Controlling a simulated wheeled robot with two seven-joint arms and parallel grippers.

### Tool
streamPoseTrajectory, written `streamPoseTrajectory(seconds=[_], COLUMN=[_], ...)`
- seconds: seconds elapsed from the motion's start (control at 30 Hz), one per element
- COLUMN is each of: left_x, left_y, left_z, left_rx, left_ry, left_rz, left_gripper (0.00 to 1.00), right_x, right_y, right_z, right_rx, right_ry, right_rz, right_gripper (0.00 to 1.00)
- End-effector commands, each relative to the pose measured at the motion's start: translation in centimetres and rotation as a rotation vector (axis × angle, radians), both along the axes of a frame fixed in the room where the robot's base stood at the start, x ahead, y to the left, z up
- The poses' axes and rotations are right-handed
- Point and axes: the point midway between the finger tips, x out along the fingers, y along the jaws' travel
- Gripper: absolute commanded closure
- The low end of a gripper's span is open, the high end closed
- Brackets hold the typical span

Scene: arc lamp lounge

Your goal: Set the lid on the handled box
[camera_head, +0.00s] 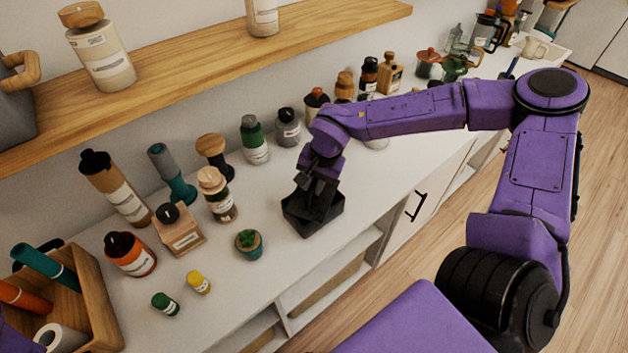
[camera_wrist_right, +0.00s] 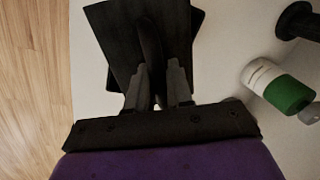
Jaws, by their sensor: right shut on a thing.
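A black box (camera_head: 314,222) stands on the white counter near its front edge. My right gripper (camera_head: 318,187) points down over it. In the right wrist view the jaws (camera_wrist_right: 158,92) are shut on the upright grip of a dark lid (camera_wrist_right: 118,40). Corners of a second dark shape, seemingly the box (camera_wrist_right: 198,20), show past the lid's edges, so the lid looks turned relative to it. Both are nearly black, and I cannot tell whether the lid touches the box. My left gripper is not in view.
A green-white bottle (camera_head: 254,140) and several jars line the counter behind. A wooden caddy (camera_head: 92,290) is at the left, and a wooden shelf (camera_head: 215,55) runs above. The counter's front edge is close.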

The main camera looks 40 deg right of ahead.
Motion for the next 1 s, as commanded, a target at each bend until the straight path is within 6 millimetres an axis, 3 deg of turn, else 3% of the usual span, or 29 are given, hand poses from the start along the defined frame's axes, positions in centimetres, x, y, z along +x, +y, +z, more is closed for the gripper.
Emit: streamPoseTrajectory(seconds=[1.0], left_x=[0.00], left_y=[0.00], left_z=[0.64], left_rx=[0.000], left_ry=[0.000], left_rz=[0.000], left_gripper=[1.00], right_x=[0.02], right_y=[-0.01], right_z=[-0.32], right_rx=[0.000], right_ry=[0.000], right_rz=[-0.001], right_gripper=[1.00])
